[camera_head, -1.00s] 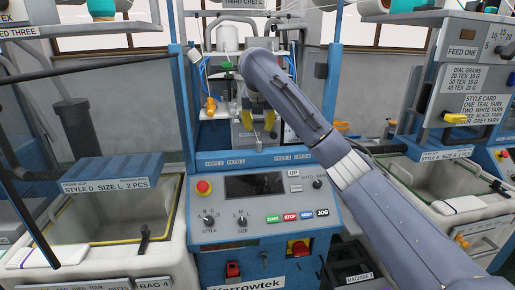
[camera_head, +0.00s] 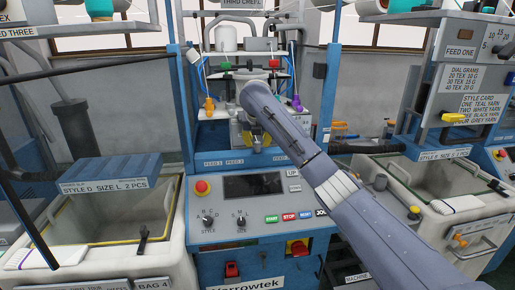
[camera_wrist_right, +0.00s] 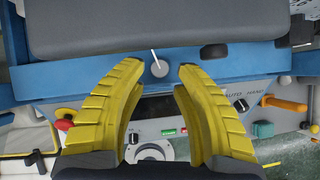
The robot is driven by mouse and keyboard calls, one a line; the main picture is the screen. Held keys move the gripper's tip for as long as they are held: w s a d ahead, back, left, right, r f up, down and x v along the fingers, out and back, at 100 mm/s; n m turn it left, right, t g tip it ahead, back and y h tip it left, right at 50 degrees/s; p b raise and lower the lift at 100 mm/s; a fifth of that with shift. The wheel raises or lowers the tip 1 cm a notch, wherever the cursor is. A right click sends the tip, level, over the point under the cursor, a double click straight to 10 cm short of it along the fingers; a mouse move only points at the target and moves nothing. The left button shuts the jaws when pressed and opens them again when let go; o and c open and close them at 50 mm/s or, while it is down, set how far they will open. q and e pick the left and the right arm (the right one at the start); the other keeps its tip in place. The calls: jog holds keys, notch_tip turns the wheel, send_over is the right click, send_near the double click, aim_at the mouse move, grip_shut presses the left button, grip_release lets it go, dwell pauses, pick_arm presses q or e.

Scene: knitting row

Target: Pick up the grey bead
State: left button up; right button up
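The grey bead (camera_wrist_right: 160,69) shows in the right wrist view as a small round ball with a thin white line running up from it. It lies in the gap between the tips of my right gripper (camera_wrist_right: 159,72), whose two yellow fingers stand wide apart. A space shows on each side of the bead; its depth relative to the tips is hard to judge. In the head view my right gripper (camera_head: 254,137) is in front of the middle machine, partly hidden by my arm. I cannot make out the bead there. My left gripper is not in view.
The control panel (camera_head: 258,212) with buttons and knobs lies below the gripper. A green bead (camera_head: 225,65), a red bead (camera_head: 274,63), an orange piece (camera_head: 209,105) and a purple piece (camera_head: 297,103) are around it. Bins stand on both sides.

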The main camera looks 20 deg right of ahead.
aim_at(257, 143)
jog(key=shift+x, duration=1.6)
jog(key=shift+c, duration=0.3)
grip_shut()
